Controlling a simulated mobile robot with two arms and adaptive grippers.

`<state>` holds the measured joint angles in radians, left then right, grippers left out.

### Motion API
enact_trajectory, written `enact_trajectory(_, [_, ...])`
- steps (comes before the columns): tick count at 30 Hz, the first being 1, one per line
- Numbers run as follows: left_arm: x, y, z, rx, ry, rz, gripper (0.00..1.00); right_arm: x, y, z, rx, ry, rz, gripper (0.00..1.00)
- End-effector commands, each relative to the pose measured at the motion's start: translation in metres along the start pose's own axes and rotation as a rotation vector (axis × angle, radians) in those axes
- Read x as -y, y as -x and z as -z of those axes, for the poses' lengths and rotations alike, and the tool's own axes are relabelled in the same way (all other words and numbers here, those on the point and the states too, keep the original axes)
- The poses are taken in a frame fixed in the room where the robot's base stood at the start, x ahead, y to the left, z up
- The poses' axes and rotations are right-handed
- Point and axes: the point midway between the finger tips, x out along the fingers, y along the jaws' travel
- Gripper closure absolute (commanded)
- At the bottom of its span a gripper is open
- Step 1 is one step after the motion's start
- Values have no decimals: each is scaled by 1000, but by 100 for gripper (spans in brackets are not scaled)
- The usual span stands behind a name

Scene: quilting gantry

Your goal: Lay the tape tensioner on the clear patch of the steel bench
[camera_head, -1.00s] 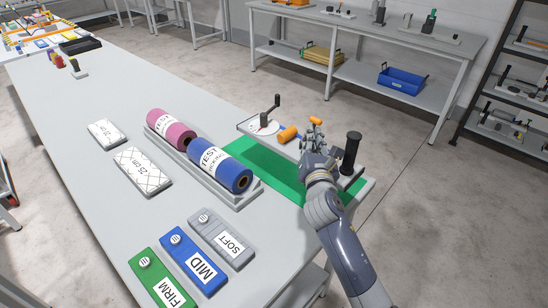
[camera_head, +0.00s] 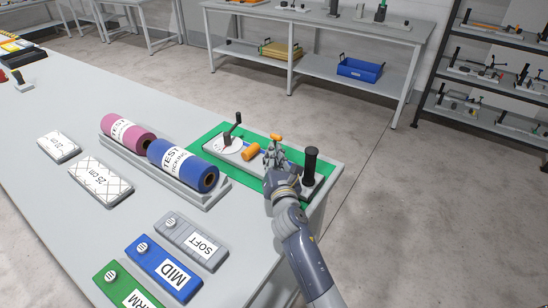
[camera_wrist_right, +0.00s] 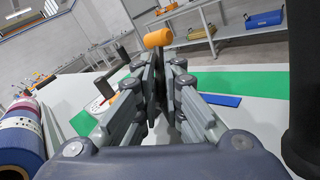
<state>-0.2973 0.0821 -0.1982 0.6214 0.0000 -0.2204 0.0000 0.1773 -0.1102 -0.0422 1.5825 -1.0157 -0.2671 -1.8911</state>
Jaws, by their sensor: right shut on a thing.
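The tape tensioner (camera_head: 228,146) is a pale plate with a dial and dark crank at its left end, an orange roller and a tall black handle at its right end. My right gripper (camera_head: 274,158) is shut on its middle part, below an orange knob. The tensioner is over the green patch (camera_head: 207,136) at the steel bench's (camera_head: 80,235) right edge. I cannot tell whether it touches the patch. In the right wrist view the fingers (camera_wrist_right: 160,82) are close together, with the orange knob (camera_wrist_right: 158,38) beyond them. My left gripper is not in view.
A grey cradle with a pink roll (camera_head: 127,132) and a blue roll (camera_head: 183,165) stands just left of the green patch. Blocks marked SOFT (camera_head: 191,240), MID (camera_head: 163,268) and FIRM lie nearer. A rear table holds a blue bin (camera_head: 360,69) on its lower shelf.

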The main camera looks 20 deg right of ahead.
Motion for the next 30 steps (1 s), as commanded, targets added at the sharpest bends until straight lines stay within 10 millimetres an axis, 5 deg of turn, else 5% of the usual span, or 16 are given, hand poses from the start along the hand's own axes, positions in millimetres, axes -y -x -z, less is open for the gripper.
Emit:
enact_trajectory(4, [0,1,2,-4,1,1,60,-2,0,-3,4,1,-3,100])
enact_trajectory(5, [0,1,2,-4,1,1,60,0,0,0,-2,2,1,85])
enact_trajectory(7, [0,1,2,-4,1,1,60,0,0,0,-2,2,1,72])
enact_trajectory(20, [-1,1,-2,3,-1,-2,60,0,5,0,-1,3,0,72])
enact_trajectory(30, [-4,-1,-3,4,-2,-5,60,1,61,1,-3,3,2,72])
